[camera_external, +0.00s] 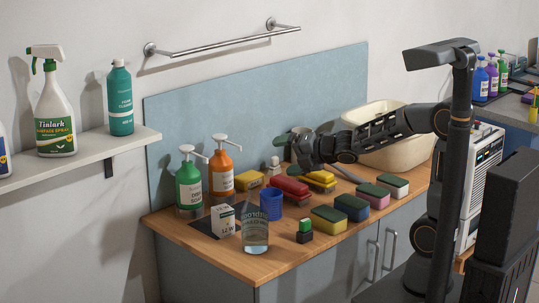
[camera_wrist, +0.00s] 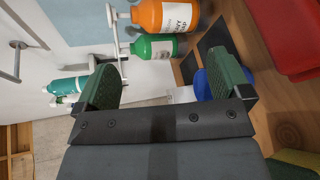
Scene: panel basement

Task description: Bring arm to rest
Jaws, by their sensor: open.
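My arm reaches left from my column over the wooden counter (camera_external: 330,222). My gripper (camera_external: 285,141) is above the back part of the counter, near the blue-grey backsplash. In the wrist view my gripper (camera_wrist: 164,82) has its two green-padded fingers wide apart, with nothing held between them. Beyond the fingers the wrist view shows the orange pump bottle (camera_wrist: 165,14), the green pump bottle (camera_wrist: 153,48) and part of a blue cup (camera_wrist: 205,88). The gripper is apart from these bottles.
A cream basin (camera_external: 398,155) stands behind my forearm. A shelf (camera_external: 90,158) with bottles juts out at left; a rail (camera_external: 230,42) is above.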

